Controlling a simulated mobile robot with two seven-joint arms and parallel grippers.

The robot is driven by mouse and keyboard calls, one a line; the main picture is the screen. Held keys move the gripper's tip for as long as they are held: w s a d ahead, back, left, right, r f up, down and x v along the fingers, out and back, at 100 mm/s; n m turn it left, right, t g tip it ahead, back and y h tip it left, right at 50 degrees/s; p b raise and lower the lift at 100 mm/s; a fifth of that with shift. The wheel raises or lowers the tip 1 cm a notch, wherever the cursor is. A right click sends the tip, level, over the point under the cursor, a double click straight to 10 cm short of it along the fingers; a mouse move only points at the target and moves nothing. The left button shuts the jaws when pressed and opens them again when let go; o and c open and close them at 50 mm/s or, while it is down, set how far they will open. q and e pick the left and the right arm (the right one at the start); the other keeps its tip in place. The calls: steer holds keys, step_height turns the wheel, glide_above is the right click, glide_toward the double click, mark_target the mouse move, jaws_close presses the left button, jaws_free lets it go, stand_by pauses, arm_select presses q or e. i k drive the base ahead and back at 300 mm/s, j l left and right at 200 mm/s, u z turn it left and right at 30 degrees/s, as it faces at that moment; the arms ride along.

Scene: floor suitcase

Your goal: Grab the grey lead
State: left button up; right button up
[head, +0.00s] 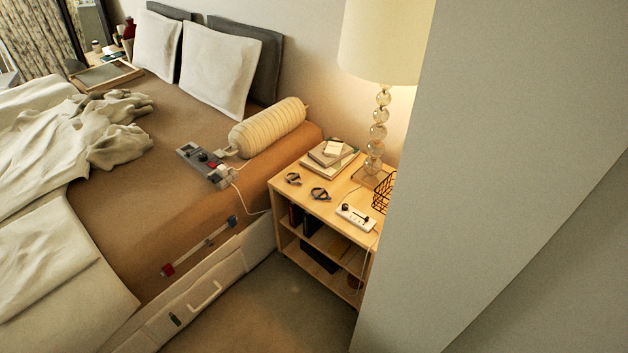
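No thing is plainly recognisable as the grey lead at this size. Two small dark coil-like things lie on the nightstand top: a greyish one (293,179) and a bluish one (320,194). A white strip with dark plugs (355,217) lies at the nightstand's front right. Neither of my grippers shows in the head view.
The wooden nightstand (324,212) stands between the bed (150,215) and a large pale wall (490,180) filling the right. The floor (262,310) in front is clear.

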mark_target(292, 179)
steer(key=i+j+z, duration=0.85)
steer(key=j+z, duration=0.3)
steer(key=i+j, duration=0.15)
steer(key=j, duration=0.25)
steer(key=i+j, duration=0.15)
steer(key=j, duration=0.25)
steer(key=i+j, duration=0.15)
steer(key=j, duration=0.25)
steer(key=i+l+z, duration=0.05)
